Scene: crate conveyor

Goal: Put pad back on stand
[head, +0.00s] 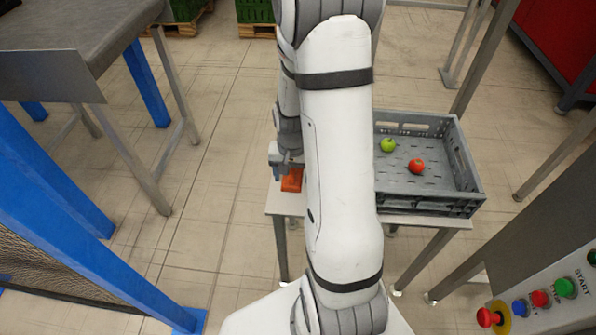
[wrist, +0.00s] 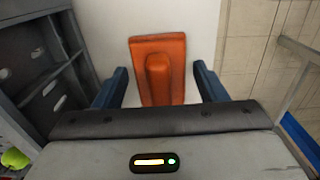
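An orange block (head: 292,181), which looks like the pad, lies on the white table top at its left end. In the wrist view the orange pad (wrist: 145,52) is a flat rectangle with a raised, rounded ridge along its middle. My gripper (wrist: 160,72) is open, with one blue finger on each side of the pad and gaps between the fingers and the pad. In the head view my gripper (head: 284,162) is just above the pad and partly hides it. I cannot make out a separate stand; my arm covers the middle of the table.
A grey crate (head: 430,203) with a green apple (head: 388,145) and a red apple (head: 416,166) stands on the white table (head: 285,203), right of my arm. A button panel (head: 545,300) is at lower right. A conveyor (head: 75,45) and blue posts (head: 60,190) stand left; floor between is clear.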

